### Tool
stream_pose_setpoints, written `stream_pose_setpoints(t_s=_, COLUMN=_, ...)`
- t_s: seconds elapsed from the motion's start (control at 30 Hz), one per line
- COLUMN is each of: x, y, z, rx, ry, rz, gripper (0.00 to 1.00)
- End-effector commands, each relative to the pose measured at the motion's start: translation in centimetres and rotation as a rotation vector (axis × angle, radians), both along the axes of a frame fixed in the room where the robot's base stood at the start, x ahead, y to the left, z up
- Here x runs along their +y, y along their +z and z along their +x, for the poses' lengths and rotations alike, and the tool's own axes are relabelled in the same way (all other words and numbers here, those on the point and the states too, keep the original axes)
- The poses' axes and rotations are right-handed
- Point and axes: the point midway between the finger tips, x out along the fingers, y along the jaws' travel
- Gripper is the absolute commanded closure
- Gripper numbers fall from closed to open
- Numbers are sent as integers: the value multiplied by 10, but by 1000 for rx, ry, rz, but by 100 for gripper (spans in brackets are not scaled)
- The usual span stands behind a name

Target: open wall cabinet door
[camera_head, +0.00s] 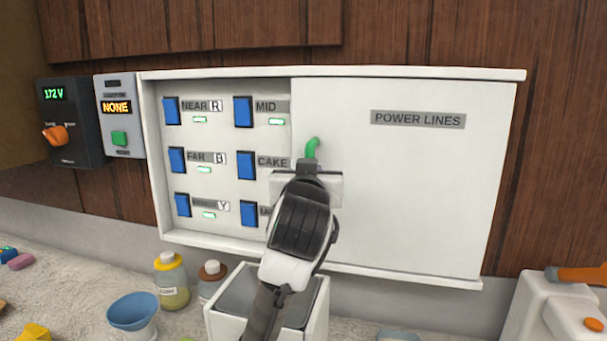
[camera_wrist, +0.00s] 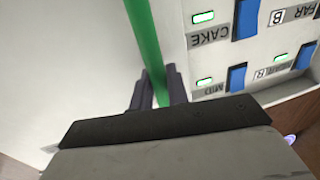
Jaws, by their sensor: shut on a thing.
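The white wall cabinet (camera_head: 215,235) hangs on the wood wall. Its white door (camera_head: 420,190), marked POWER LINES, covers the right half, and the left half shows blue switches. A green handle (camera_head: 312,147) stands at the door's left edge, and its upper end shows above my gripper. In the wrist view the green handle (camera_wrist: 141,32) runs between the two dark fingers of my gripper (camera_wrist: 160,90), which is shut on it. In the head view my gripper (camera_head: 307,175) hides the handle's lower part and part of the switch panel.
Blue switches (camera_head: 243,111) with labels and small green lights fill the open left half. A voltage box (camera_head: 75,105) and a NONE display box (camera_head: 119,140) are at left. Below stand a white bin (camera_head: 318,315), bottles (camera_head: 171,285) and a blue cup (camera_head: 132,310).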

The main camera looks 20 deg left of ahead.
Motion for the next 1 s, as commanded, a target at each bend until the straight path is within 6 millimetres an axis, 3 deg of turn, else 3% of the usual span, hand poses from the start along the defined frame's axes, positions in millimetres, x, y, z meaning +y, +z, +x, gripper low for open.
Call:
stream_pose_setpoints(t_s=0.37, x=-1, y=0, z=0, rx=1, ry=0, rz=0, gripper=100)
stream_pose_setpoints(t_s=0.4, x=-1, y=0, z=0, rx=1, ry=0, rz=0, gripper=81)
stream_pose_setpoints(t_s=0.53, x=-1, y=0, z=0, rx=0, ry=0, rz=0, gripper=65)
stream_pose_setpoints(t_s=0.83, x=-1, y=0, z=-2, rx=-1, ry=0, rz=0, gripper=65)
stream_pose_setpoints(t_s=1.0, x=-6, y=-1, z=-20, rx=-6, ry=0, rz=2, gripper=65)
